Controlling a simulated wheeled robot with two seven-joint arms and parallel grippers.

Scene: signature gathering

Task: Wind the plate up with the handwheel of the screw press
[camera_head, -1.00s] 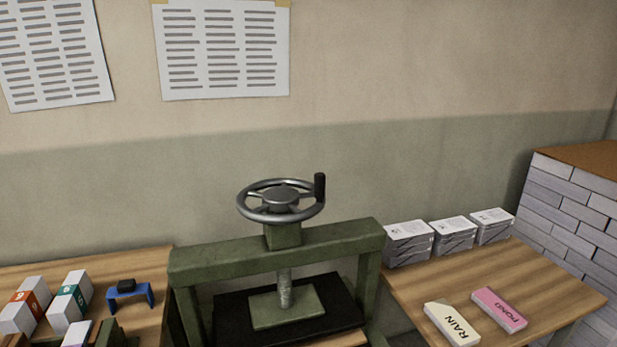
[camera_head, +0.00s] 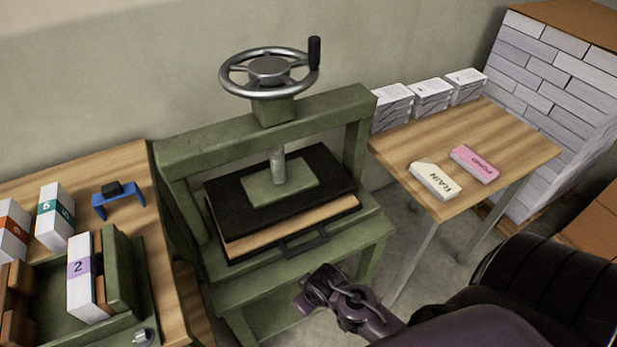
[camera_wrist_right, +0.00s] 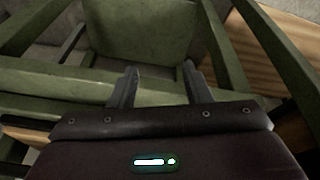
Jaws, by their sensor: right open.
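The green screw press (camera_head: 240,128) stands in the middle of the head view. Its metal handwheel (camera_head: 270,72) sits on top, with a dark upright handle (camera_head: 314,54) on the rim's right side. Below the crossbeam the screw (camera_head: 278,165) meets a green plate (camera_head: 262,187), which lies on a black board over a wooden layer. My right gripper (camera_head: 312,290) is in front of the press, low and apart from the handwheel. In the right wrist view the right gripper (camera_wrist_right: 160,80) has its two fingers spread with nothing between them. My left gripper is not in view.
At the left a wooden table (camera_head: 110,165) holds white blocks, a blue stand (camera_head: 118,200) and a green tray (camera_head: 140,270). At the right a table (camera_head: 510,150) holds paper stacks and blocks marked RAIN (camera_head: 435,180) and POND (camera_head: 475,163). A wall is behind the press.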

